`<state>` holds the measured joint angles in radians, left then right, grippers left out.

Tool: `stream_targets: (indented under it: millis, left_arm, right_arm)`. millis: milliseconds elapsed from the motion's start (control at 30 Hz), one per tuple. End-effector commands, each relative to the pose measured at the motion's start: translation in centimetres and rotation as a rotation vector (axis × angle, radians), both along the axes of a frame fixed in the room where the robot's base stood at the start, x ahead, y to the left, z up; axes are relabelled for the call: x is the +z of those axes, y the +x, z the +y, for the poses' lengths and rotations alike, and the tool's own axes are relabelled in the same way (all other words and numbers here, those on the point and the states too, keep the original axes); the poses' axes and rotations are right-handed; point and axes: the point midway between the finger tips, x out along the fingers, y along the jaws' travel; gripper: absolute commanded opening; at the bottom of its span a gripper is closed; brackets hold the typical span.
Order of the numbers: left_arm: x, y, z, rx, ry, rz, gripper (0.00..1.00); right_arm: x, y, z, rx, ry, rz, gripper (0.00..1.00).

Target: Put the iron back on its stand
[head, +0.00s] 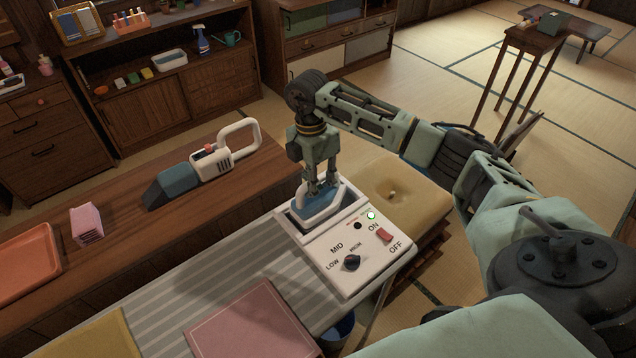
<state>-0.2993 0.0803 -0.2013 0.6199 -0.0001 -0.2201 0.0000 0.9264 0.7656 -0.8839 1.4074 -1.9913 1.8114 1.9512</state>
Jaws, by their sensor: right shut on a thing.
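The iron (316,208), white and blue, sits low in the recess at the back of its stand (345,285). My right gripper (322,188) points down from above and is shut on the iron; its fingers partly hide the handle. I cannot tell whether the iron rests fully on the recess floor. The stand is a white box with a dark knob (351,262) marked LOW, MID and HIGH, a red ON/OFF switch (384,235) and a lit green lamp (371,215). My left gripper is out of view.
The stand is on the striped ironing board (190,290), beside a pink cloth (255,325) and a yellow cloth (90,340). A hand vacuum (210,163), pink stack (87,225) and orange tray (25,262) lie on the wooden counter behind. A tan cushion (410,200) is right of the stand.

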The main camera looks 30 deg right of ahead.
Motion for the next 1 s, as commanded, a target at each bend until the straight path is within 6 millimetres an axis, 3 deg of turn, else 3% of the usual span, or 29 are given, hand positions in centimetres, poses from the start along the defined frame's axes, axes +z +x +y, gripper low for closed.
stream_targets:
  millis: [100, 133, 400, 800, 1000]
  left_arm:
    - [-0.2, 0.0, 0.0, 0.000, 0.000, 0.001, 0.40]
    - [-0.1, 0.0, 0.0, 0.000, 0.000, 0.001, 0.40]
    - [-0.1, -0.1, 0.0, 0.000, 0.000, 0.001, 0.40]
    - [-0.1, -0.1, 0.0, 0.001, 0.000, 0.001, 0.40]
    - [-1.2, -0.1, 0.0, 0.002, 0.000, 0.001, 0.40]
  right_arm:
    - [-0.2, 0.1, 0.0, 0.000, 0.000, -0.003, 0.00]
    - [-0.3, 0.0, 0.0, 0.000, 0.000, 0.000, 0.10]
    - [-0.2, 0.0, 0.0, 0.000, 0.000, 0.000, 0.34]
    - [0.3, 0.1, 0.0, -0.001, 0.000, -0.002, 0.35]
    - [3.5, 0.7, 0.0, 0.000, 0.000, -0.006, 0.35]
